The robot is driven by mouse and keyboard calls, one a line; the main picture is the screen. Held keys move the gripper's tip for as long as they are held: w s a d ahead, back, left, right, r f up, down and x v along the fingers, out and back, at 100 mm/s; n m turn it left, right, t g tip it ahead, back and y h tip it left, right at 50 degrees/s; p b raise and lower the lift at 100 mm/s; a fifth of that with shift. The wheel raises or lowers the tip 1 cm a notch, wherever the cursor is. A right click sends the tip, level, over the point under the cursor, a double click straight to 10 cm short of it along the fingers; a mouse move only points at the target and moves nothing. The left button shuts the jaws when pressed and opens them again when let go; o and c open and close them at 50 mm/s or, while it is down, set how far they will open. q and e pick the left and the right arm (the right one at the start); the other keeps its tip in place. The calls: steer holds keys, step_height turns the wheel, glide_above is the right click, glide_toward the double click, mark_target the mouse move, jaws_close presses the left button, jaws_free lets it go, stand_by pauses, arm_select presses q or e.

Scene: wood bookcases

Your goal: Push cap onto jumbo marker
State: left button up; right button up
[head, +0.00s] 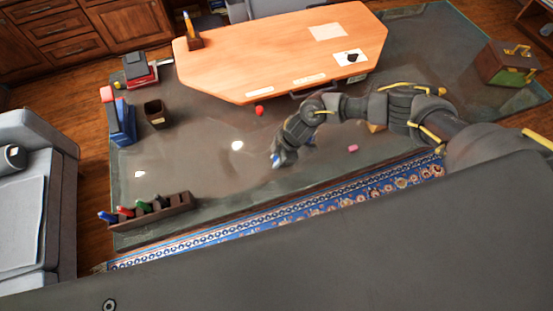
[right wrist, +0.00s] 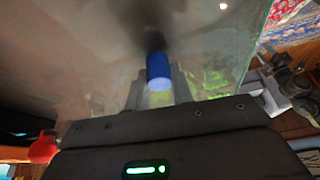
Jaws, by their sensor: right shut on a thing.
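My right gripper (head: 280,160) is above the dark glossy surface near the middle of the head view. In the right wrist view, my right gripper (right wrist: 159,88) is shut on a blue cylinder (right wrist: 158,70), which sticks out beyond the fingertips. A paler yellowish part shows between the fingers. I cannot tell whether the cylinder is the cap or part of the marker. Several coloured markers, blue (head: 107,216), red (head: 125,211) and green (head: 144,207) among them, lie in a dark wooden holder (head: 178,221) at the lower left. My left gripper is not in view.
An orange wooden desktop (head: 260,60) stands behind, with a pencil cup (head: 194,42) on it. The dark surface left of my right gripper is clear.

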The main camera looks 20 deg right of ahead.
steer(key=shift+r, duration=0.15)
steer(key=shift+r, duration=0.25)
step_height(320, 180, up, 3)
steer(key=shift+s+d+f+b, duration=0.1)
steer(key=shift+f+b, duration=0.1)
steer(key=shift+b, duration=0.6)
steer(key=s+d+r, duration=0.2)
steer(key=s+r, duration=0.1)
steer(key=s, duration=0.1)
steer(key=s+d+r+b, duration=0.1)
steer(key=s+d+r, duration=0.1)
steer(key=s+r, duration=0.1)
steer(key=s+d+r, duration=0.2)
steer(key=s+r, duration=0.1)
steer(key=s, duration=0.2)
steer(key=shift+d+r+b, duration=0.35)
steer(key=shift+w, duration=0.1)
steer(key=w+d+r+m+b, duration=0.1)
steer(key=w+r+m+b, duration=0.1)
steer(key=w+r, duration=0.1)
steer(key=w+d+r+m+t+b, duration=0.1)
steer(key=w+r+m, duration=0.1)
steer(key=w+r, duration=0.1)
steer(key=w+d+r+m+t+b, duration=0.1)
steer(key=w+r+m+b, duration=0.1)
steer(key=r, duration=0.3)
steer(key=shift+w+r+h+b, duration=0.25)
steer(key=shift+w+h+b, duration=0.15)
steer(key=shift+w, duration=0.15)
